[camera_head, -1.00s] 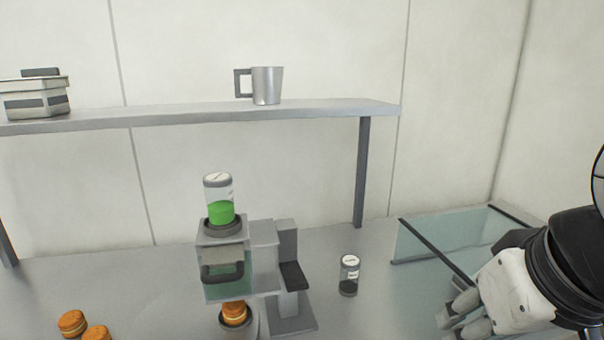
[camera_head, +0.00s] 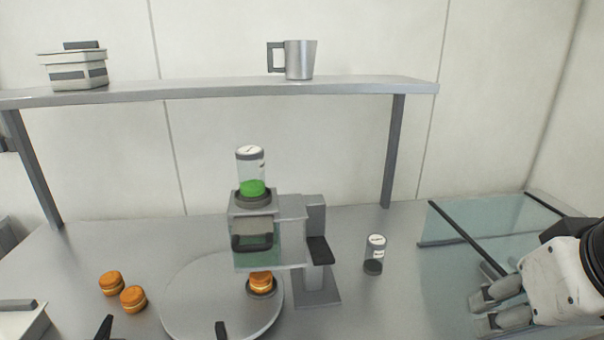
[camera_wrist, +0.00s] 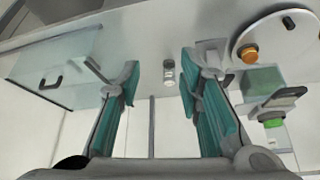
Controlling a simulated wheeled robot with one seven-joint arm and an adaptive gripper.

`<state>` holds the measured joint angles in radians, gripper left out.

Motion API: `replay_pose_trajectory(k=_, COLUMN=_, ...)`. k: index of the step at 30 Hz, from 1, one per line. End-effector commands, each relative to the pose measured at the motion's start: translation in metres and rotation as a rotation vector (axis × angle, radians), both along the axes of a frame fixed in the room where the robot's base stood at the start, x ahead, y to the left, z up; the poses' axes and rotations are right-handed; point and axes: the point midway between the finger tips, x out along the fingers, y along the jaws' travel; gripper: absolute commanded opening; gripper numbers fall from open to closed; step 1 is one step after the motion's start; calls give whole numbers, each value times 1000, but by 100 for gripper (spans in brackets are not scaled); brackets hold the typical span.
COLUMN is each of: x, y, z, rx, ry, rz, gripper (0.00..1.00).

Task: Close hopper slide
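The hopper machine (camera_head: 290,228) stands on the grey counter in the head view. A clear jar (camera_head: 251,173) part filled with green sits upright on its top. Its front has a glass box with a dark handle (camera_head: 252,243), and a dark flat tab (camera_head: 319,250) sticks out on its right side. I cannot tell which part is the slide or how far it is pushed in. The machine also shows at the right of the wrist view (camera_wrist: 264,82). My gripper (camera_head: 492,304) is at the right, well apart from the machine, its fingers open and empty (camera_wrist: 159,76).
Filled rounds (camera_head: 122,289) lie left of a round plate (camera_head: 190,295); another round (camera_head: 261,281) sits under the machine. A small dark-bottomed jar (camera_head: 375,255) stands between machine and gripper. A glass-topped case (camera_head: 470,225) is at right. A shelf (camera_head: 220,91) with a mug (camera_head: 300,60) spans behind.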

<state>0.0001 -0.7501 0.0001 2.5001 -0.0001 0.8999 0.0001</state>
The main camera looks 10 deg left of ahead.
Motion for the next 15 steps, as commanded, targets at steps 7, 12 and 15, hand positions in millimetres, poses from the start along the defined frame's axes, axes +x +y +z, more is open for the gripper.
replay_pose_trajectory(k=7, x=0, y=0, z=0, rx=0, ry=0, rz=0, gripper=33)
replay_pose_trajectory(k=12, x=3, y=2, z=2, rx=-18, ry=3, rz=37, gripper=4)
replay_pose_trajectory(k=15, x=12, y=11, z=6, rx=-83, ry=16, rz=169, gripper=0)
